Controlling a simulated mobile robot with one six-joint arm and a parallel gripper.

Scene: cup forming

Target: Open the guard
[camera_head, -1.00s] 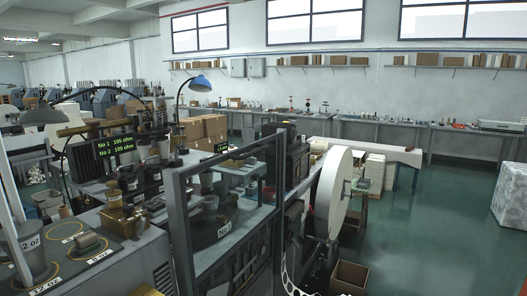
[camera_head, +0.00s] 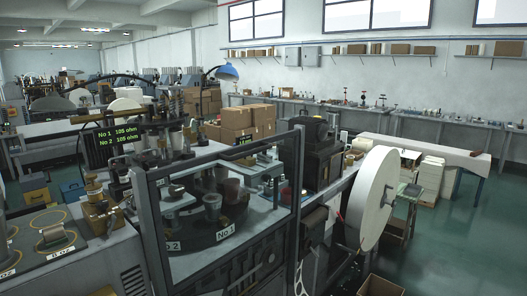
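The guard (camera_head: 297,185) is a dark rectangular frame with a see-through pane, standing upright at the front of the forming machine. It spans the front of the machine's round dark table (camera_head: 205,240), which carries labels "No 1" and "No 2". The guard appears shut, covering this side of the round table. I cannot make out a handle on it. My gripper is not in view, and nothing of mine is seen touching the guard.
A large white paper reel (camera_head: 372,200) stands right of the guard, with an open cardboard box (camera_head: 380,286) below. A scale bench (camera_head: 50,255) with round pads is at left. A green-text display (camera_head: 113,134) stands behind. Green floor (camera_head: 465,250) is clear at far right.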

